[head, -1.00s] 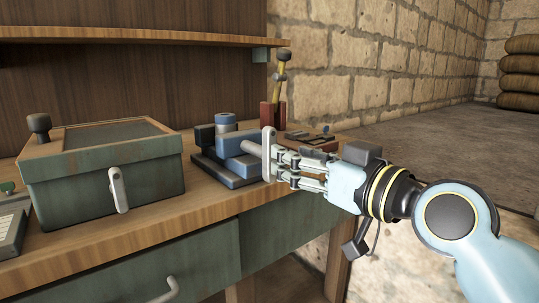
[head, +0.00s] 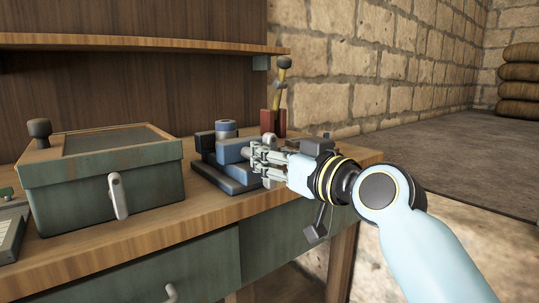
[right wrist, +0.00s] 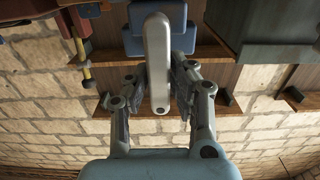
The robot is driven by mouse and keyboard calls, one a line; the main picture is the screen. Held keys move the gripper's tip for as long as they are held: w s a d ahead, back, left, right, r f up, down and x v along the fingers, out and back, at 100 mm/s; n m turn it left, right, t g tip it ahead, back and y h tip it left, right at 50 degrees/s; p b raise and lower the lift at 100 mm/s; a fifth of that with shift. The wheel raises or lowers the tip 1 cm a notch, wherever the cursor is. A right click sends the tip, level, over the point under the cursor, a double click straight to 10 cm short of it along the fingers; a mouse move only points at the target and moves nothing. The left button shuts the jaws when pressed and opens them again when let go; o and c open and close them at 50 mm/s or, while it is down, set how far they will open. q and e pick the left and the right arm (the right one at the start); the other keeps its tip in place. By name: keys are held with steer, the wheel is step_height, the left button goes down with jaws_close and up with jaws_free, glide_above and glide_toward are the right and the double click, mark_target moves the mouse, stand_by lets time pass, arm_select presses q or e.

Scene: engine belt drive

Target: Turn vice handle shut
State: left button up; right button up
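The vice (head: 233,150) is blue and dark and stands on the bench, right of the green box. Its handle is a pale grey bar and is mostly hidden behind my right gripper in the head view. In the right wrist view the handle (right wrist: 157,60) runs from the vice's blue body (right wrist: 178,35) toward the palm, between the two fingers. My right gripper (head: 262,163) is at the vice's right end. My left gripper is not in view.
A red stand with a yellow-shafted tool (head: 281,95) is behind the vice. A shelf (head: 130,41) hangs above. The bench ends right of my gripper.

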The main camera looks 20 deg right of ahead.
jaws_close()
